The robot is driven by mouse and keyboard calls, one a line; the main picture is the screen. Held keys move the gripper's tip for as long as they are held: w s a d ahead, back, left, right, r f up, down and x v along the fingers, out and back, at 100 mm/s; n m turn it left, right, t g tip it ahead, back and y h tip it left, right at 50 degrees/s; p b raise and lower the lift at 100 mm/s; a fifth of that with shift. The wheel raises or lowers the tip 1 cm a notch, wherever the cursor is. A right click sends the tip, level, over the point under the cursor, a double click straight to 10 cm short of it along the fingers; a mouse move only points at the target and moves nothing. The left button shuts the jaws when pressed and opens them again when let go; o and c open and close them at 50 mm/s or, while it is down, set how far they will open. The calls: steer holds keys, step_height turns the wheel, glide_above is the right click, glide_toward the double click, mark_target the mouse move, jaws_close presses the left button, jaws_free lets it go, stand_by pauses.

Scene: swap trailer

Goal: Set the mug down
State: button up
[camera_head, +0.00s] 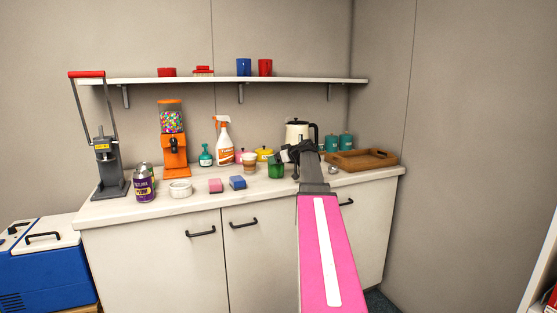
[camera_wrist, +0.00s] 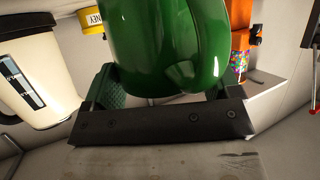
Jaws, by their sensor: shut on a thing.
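The green mug (camera_head: 275,170) is at the front of my gripper (camera_head: 287,156), over the counter (camera_head: 130,208) or on it. My gripper is shut on the mug. In the wrist view, the glossy green mug (camera_wrist: 165,45) fills the upper middle, just beyond the dark gripper bar (camera_wrist: 160,122). My arm and gripper hide part of the mug's right side in the head view. I cannot tell whether the mug's base touches the counter.
A layered cup (camera_head: 249,162) stands close left of the mug. The cream kettle (camera_head: 297,131) stands behind my gripper. A wooden tray (camera_head: 375,165) sits right. The front counter strip looks clear.

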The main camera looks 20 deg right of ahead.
steer(key=o, duration=1.3)
steer(key=shift+f, duration=0.1)
steer(key=shift+c, duration=0.2)
steer(key=v, duration=1.2)
